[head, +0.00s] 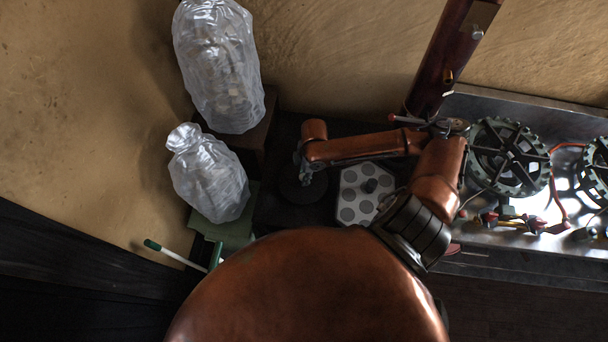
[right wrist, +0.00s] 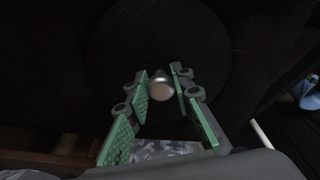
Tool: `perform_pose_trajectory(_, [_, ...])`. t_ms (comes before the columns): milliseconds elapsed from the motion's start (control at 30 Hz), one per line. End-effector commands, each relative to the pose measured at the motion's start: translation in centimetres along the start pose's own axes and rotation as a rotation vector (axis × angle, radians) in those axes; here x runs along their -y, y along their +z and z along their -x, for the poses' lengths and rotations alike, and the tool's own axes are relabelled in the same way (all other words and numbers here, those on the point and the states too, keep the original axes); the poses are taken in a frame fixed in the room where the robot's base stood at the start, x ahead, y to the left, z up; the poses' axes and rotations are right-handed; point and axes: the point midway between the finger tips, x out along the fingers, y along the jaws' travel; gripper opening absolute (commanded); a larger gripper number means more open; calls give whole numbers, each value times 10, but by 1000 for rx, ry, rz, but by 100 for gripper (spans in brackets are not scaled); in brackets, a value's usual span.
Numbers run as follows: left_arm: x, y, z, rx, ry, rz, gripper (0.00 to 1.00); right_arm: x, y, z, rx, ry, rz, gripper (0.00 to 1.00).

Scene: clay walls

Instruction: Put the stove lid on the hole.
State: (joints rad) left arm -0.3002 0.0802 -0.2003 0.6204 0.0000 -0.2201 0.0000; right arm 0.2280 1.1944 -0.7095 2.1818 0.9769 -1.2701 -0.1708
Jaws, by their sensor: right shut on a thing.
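The stove lid (head: 302,190) is a dark round disc on or just above a dark surface, left of centre in the head view. In the right wrist view the dark disc (right wrist: 125,50) fills the upper middle, with a shiny metal knob (right wrist: 160,88). My right gripper (head: 305,177) is above the lid, its green fingers (right wrist: 162,92) on either side of the knob and shut on it. I cannot make out the hole, nor whether the lid touches the surface under it. My left gripper is not in view.
A pale plate with grey round spots and a dark knob (head: 350,207) lies right of the lid. Wrapped translucent bundles (head: 218,70) stand to the left. A dark red pipe (head: 440,60) rises behind.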

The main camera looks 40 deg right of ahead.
Motion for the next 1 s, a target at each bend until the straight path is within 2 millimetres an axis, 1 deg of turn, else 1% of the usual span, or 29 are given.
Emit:
perform_pose_trajectory(333, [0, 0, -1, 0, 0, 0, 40, -1, 0, -5, -2, 2, 0, 0])
perform_pose_trajectory(367, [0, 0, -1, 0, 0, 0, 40, -1, 0, -5, -2, 2, 1, 22])
perform_pose_trajectory(633, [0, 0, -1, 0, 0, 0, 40, 0, 0, -6, -1, 1, 0, 41])
perform_pose_trajectory(667, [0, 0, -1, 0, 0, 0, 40, 0, 0, -6, -1, 1, 0, 42])
perform_pose_trajectory(867, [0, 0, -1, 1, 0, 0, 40, 1, 1, -7, 1, -3, -1, 42])
perform_pose_trajectory(1000, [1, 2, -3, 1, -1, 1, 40, 0, 1, -2, 1, 0, 0, 42])
